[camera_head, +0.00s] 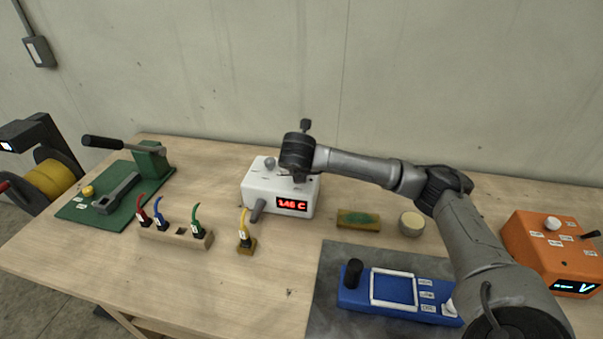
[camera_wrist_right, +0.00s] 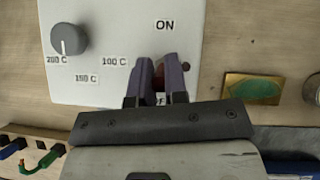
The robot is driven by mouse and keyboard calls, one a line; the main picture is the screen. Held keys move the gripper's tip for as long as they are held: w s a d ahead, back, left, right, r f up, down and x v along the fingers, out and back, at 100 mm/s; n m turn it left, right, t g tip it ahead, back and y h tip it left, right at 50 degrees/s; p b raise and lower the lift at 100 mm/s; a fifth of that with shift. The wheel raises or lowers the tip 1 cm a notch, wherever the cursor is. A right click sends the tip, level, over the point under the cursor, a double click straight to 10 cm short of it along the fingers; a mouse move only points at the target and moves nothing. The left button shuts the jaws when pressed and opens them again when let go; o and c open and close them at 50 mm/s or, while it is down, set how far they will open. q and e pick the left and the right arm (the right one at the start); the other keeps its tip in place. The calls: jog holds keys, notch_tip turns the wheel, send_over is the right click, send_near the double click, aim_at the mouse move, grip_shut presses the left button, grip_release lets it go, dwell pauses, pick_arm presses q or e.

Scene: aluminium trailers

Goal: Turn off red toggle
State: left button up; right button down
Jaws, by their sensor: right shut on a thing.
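The white box (camera_head: 265,202) with a red display reading about 146 C (camera_head: 292,204) stands at the back middle of the table. In the right wrist view its top shows an ON label (camera_wrist_right: 165,25), a partly hidden label at the fingers' base, and a grey dial (camera_wrist_right: 68,39). My right gripper (camera_wrist_right: 160,72) is over the box top, its fingers shut around the red toggle (camera_wrist_right: 160,84), of which only a dark red bit shows between them. In the head view my right arm hides the toggle. My left gripper is not in view.
A yellow-green sponge-like block (camera_head: 358,220) and a round pale item (camera_head: 411,223) lie right of the box. A wooden plug holder (camera_head: 175,236) and yellow plug (camera_head: 245,243) are in front left. A blue device (camera_head: 392,291) and orange box (camera_head: 548,246) stand to the right.

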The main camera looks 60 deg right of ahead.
jog(key=shift+s+a+f+t+h+b, duration=0.15)
jog(key=shift+a+t+h+b, duration=0.25)
jog(key=shift+h+b, duration=0.7)
jog(key=c, duration=1.1)
grip_release()
jog(key=shift+c, duration=0.2)
